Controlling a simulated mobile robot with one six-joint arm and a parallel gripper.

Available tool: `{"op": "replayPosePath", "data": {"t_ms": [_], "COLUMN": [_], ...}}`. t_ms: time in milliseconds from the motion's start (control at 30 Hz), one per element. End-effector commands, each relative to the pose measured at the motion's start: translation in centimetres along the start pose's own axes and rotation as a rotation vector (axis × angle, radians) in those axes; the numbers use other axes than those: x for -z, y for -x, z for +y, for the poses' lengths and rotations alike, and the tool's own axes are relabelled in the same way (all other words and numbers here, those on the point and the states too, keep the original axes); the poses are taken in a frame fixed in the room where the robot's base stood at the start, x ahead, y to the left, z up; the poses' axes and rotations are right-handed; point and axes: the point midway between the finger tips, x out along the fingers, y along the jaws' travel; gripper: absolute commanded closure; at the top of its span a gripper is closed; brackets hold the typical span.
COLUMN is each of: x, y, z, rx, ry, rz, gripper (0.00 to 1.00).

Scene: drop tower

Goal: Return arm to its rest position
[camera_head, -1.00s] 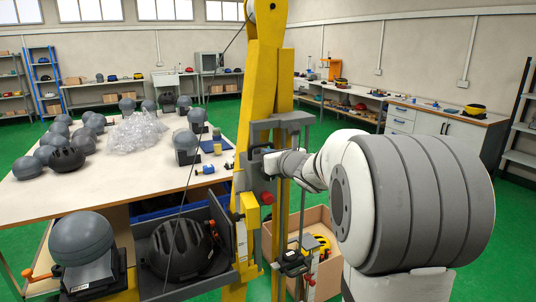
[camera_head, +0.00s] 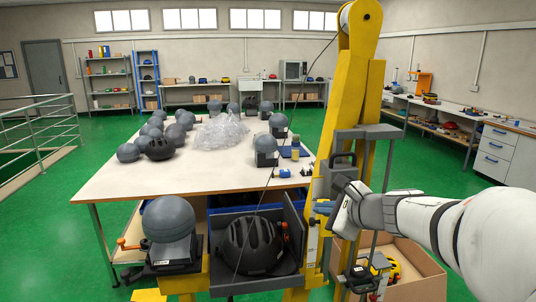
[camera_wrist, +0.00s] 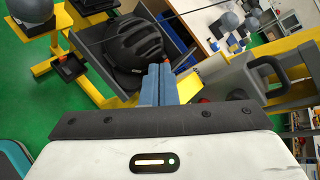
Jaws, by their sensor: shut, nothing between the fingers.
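In the wrist view the fingers point toward the black helmet (camera_wrist: 137,45) lying in the grey tray. The helmet also shows in the head view (camera_head: 250,245), left of and below my gripper, apart from it.
A carriage with a black handle (camera_head: 341,162) is close beside my gripper. A cardboard box (camera_head: 422,285) stands below my arm. A grey headform (camera_head: 168,219) is on a stand at left. A table (camera_head: 120,190) holds several headforms. Green floor is open at far left.

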Motion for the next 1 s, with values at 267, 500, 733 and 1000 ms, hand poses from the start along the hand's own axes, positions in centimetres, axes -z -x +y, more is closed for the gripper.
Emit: {"op": "replayPosePath", "data": {"t_ms": [267,500,733,1000], "x": [0.3,4.2,7.0,7.4], "y": [3.7,8.9,12.2,12.6], "z": [12.7,19.4,21.0,21.2], "rx": [-0.433,-0.805,-1.026,-1.064], "ry": [0.775,1.389,1.713,1.766], "rz": [0.038,0.029,0.016,0.013], "gripper": [1.00,1.00,1.00,1.00]}}
